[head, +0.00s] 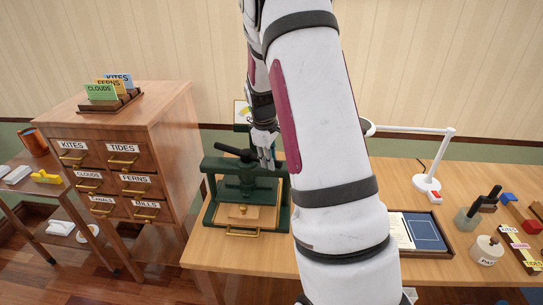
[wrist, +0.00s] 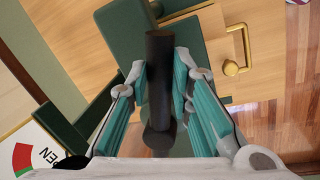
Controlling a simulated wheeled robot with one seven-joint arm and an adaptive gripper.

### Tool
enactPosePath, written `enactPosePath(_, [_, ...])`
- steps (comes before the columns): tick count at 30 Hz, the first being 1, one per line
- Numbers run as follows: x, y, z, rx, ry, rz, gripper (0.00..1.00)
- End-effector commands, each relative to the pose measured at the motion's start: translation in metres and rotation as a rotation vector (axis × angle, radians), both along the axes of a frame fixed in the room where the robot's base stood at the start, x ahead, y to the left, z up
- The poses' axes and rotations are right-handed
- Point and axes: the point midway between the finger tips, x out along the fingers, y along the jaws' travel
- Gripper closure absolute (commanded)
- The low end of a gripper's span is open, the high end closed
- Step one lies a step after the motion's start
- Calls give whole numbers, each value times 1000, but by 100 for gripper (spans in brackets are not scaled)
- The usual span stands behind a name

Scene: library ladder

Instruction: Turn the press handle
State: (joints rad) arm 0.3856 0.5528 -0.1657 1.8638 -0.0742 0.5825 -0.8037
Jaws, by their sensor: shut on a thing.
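The green press (head: 245,190) stands on the wooden desk, left of my arm. Its black handle (head: 228,149) is a bar across the top of the press; in the wrist view the bar (wrist: 160,65) runs lengthwise between my fingers. My gripper (head: 265,152) is at the right part of the handle in the head view. In the wrist view my gripper (wrist: 159,88) is shut on the bar, with a teal-lined finger on each side. A dial card (wrist: 38,155) with red and green sectors and partly visible lettering shows at lower left.
A drawer cabinet (head: 160,130) with labelled drawers stands close on the left. A white lamp (head: 425,183), a blue-covered tray (head: 425,232) and several stamps stand on the right of the desk (head: 440,280). My arm hides the desk's middle.

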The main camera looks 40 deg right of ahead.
Motion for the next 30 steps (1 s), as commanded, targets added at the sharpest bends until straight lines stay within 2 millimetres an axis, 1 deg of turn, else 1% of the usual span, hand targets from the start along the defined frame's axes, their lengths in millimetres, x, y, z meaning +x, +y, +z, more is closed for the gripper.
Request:
enactPosePath(6, [-1,12,0,0,0,-119,100])
enactPosePath(12, [-3,17,0,1,0,-187,100])
enactPosePath(27, [-3,19,0,1,-1,-208,100])
enactPosePath(28, [-3,19,0,1,-1,-208,78])
enactPosePath(29, [-3,19,0,1,-1,-208,71])
enactPosePath(30, [-3,19,0,1,-1,-208,62])
